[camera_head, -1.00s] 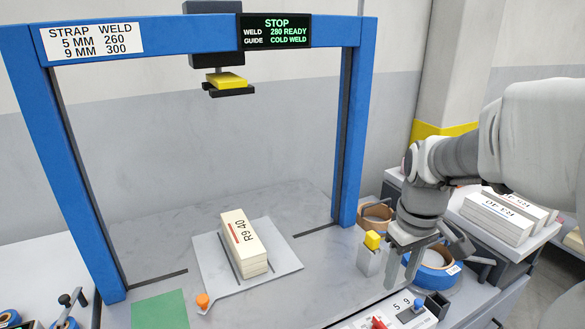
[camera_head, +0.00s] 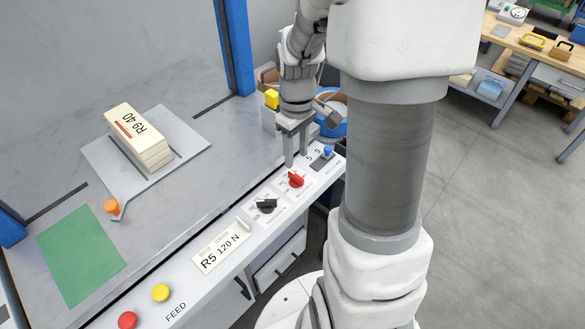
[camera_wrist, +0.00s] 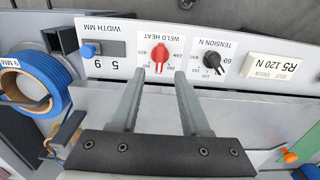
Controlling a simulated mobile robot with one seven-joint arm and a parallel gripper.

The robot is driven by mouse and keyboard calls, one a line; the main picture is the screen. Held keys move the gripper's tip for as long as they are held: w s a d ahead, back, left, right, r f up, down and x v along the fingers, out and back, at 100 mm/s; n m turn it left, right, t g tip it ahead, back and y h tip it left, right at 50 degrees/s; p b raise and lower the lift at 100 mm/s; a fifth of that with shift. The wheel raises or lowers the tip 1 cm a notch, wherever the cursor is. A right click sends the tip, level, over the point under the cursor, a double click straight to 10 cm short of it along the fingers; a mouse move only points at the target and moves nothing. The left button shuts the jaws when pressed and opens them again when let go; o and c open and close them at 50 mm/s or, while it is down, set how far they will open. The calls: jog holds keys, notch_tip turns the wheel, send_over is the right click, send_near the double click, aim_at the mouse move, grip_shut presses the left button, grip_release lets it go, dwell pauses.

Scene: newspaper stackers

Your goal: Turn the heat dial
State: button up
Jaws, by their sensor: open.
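The red weld heat dial (camera_head: 296,180) sits on the white panel at the table's front edge. In the wrist view the dial (camera_wrist: 160,54) lies under the label WELD HEAT, which appears upside down, with a small numbered scale around it. The exact number it points at is too small to read. My gripper (camera_head: 296,158) points down just behind the dial. In the wrist view my gripper (camera_wrist: 160,73) has its fingers wide apart and empty, one to each side of the dial's line. I see no contact with the dial.
The black tension dial (camera_head: 266,206) sits beside the red one, and the blue width slider (camera_head: 328,151) on its other side. A yellow-topped block (camera_head: 272,98) and a blue strap roll (camera_wrist: 33,82) are close by. A bundle (camera_head: 140,135) lies on the plate.

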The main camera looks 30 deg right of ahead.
aim_at(296, 175)
notch_tip(296, 175, down, 7)
jog(key=shift+f+b, duration=0.1)
jog(key=shift+b, duration=0.55)
grip_shut()
